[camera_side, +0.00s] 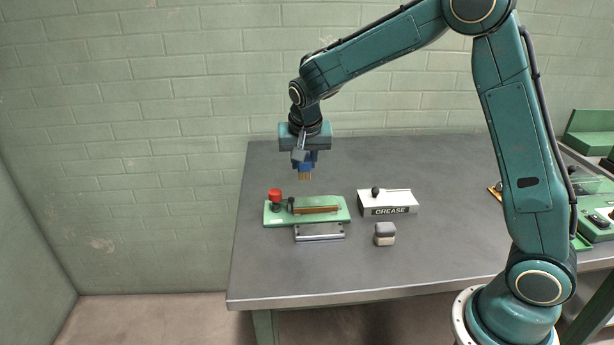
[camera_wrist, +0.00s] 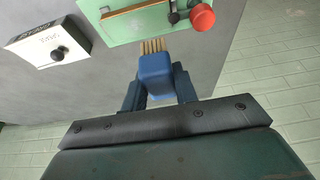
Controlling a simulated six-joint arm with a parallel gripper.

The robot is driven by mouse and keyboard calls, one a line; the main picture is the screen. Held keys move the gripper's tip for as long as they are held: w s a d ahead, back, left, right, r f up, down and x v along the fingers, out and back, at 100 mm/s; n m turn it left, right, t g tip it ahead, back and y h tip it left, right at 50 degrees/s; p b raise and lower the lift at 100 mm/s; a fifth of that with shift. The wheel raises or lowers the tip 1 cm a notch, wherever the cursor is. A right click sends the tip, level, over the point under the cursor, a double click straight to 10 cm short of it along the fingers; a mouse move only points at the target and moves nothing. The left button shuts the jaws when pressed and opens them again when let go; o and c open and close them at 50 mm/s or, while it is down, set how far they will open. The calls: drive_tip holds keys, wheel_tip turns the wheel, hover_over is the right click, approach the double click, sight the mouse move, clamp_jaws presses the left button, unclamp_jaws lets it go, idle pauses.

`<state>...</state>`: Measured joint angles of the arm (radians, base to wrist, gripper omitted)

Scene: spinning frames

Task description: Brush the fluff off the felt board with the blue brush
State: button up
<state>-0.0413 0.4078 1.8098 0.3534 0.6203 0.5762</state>
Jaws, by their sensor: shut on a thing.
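My gripper (camera_side: 304,158) is shut on the blue brush (camera_wrist: 156,76), with its tan bristles (camera_side: 305,176) pointing down. The brush is in the air above the back of a green plate (camera_side: 338,217), apart from it. The plate carries a long brown strip (camera_side: 316,209) and a red knob (camera_side: 275,196) at its left end. The plate and strip also show at the top of the wrist view (camera_wrist: 140,12). I cannot tell which part is the felt board, and no fluff can be made out at this size.
A grey metal bar (camera_side: 320,232) lies in front of the green plate. A white box marked GREASE (camera_side: 388,203) stands to its right, with a small grey block (camera_side: 384,234) in front. Green equipment (camera_side: 596,205) is at the far right. The table's front left is clear.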

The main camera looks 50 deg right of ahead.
idle(0.7)
drive_tip(key=shift+f, duration=3.9)
drive_tip(key=shift+s+d+f, duration=0.2)
drive_tip(key=shift+s+d, duration=0.35)
drive_tip(key=shift+c, duration=0.4)
drive_tip(key=shift+s+d, duration=0.8)
drive_tip(key=shift+w+a, duration=1.45)
drive_tip(key=shift+s+d+r, duration=0.1)
drive_tip(key=shift+r, duration=4)
